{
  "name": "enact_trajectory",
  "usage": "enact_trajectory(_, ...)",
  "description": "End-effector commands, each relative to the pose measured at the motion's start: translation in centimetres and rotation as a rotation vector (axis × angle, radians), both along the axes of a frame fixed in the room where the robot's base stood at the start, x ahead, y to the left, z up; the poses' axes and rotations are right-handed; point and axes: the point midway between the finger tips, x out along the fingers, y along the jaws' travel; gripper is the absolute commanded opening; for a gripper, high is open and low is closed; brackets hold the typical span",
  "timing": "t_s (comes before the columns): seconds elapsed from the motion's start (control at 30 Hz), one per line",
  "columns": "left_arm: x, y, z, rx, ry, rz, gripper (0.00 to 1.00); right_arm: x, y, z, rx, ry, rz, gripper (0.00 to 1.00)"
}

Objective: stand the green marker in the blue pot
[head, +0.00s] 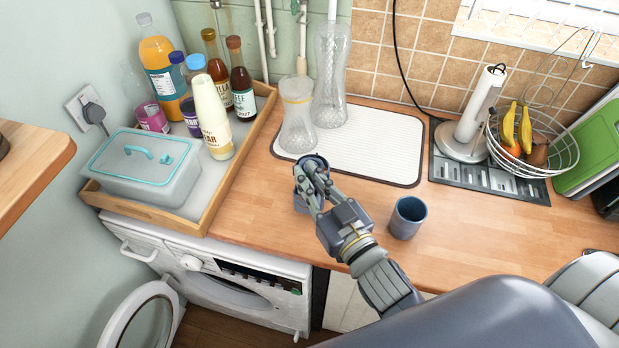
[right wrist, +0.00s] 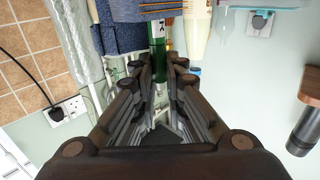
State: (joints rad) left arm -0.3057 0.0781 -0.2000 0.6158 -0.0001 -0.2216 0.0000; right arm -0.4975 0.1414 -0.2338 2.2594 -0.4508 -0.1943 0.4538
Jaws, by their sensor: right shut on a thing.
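My right gripper (head: 312,170) is shut on the green marker (right wrist: 157,48), which stands between the fingertips in the right wrist view. In the head view the marker is hidden or too small to make out. A blue-grey container (head: 303,206) stands on the counter directly behind and below the fingers, partly covered by them. A blue pot (head: 407,218), open at the top, stands upright on the counter to the right of the gripper, apart from it. My left gripper is not in view.
A white drying mat (head: 375,150) with clear vessels lies behind the gripper. A wooden tray (head: 222,190) with bottles and a lidded box stands left. A paper towel holder (head: 480,115) and fruit basket (head: 535,150) stand right. The counter around the blue pot is clear.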

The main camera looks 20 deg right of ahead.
Motion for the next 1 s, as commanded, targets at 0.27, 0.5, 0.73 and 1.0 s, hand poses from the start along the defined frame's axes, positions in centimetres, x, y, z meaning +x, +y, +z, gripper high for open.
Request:
enact_trajectory(0.27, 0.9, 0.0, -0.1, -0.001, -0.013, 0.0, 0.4, 0.0, 0.0, -0.3, 0.0, 0.0, 0.0, 0.32)
enact_trajectory(0.5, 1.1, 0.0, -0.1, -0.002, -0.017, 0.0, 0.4, 0.0, 0.0, -0.3, 0.0, 0.0, 0.0, 0.32)
enact_trajectory(0.73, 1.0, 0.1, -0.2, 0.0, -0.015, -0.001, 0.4, -0.6, -0.1, -0.2, -0.001, 0.003, 0.0, 0.32)
enact_trajectory(1.0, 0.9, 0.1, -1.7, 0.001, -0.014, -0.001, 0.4, -4.7, -0.9, -0.4, 0.0, 0.004, 0.0, 0.32)
